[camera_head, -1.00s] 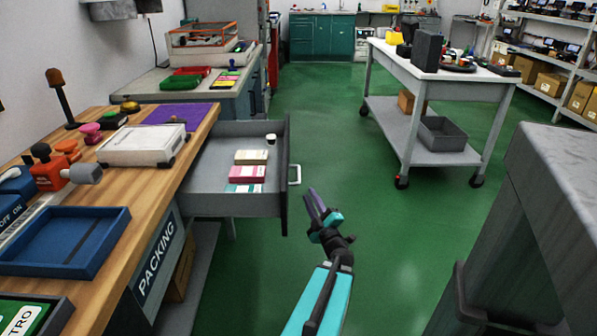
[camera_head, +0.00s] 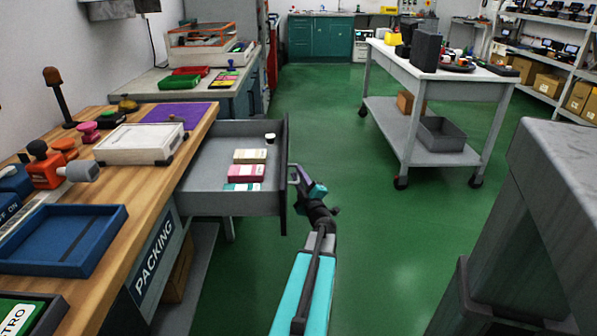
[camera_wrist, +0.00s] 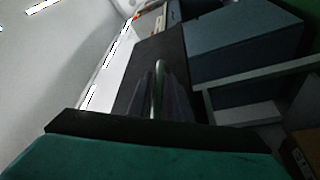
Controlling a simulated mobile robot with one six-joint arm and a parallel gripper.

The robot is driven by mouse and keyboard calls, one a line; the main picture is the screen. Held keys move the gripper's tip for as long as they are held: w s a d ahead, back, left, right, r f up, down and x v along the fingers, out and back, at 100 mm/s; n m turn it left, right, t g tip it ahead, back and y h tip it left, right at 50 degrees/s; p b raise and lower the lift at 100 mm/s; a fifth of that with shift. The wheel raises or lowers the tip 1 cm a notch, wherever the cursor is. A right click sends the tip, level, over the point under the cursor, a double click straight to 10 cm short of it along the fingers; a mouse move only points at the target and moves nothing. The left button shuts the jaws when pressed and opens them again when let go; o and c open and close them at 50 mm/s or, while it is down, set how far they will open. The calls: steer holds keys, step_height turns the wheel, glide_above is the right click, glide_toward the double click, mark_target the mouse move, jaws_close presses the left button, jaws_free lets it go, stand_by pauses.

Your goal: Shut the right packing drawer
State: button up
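The right packing drawer (camera_head: 232,205) is pulled out from the wooden packing bench, its dark front panel (camera_head: 284,150) facing right. Several small boxes lie inside it. My gripper (camera_head: 297,180) is at the outer side of that front, at the handle. In the wrist view the pale handle (camera_wrist: 158,80) stands upright between the two dark fingers of my gripper (camera_wrist: 163,105). I cannot tell whether the fingers press on it. The handle is mostly hidden by my gripper in the head view.
The packing bench (camera_head: 115,200) holds a blue tray (camera_head: 65,240) and a white box (camera_head: 140,143). A wheeled cart (camera_head: 440,75) stands at the back right. A grey block-like surface (camera_head: 555,190) is at the near right. Green floor between them is clear.

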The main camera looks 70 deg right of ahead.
steer(key=shift+x, duration=0.8)
steer(key=shift+c, duration=0.5)
jaws_close()
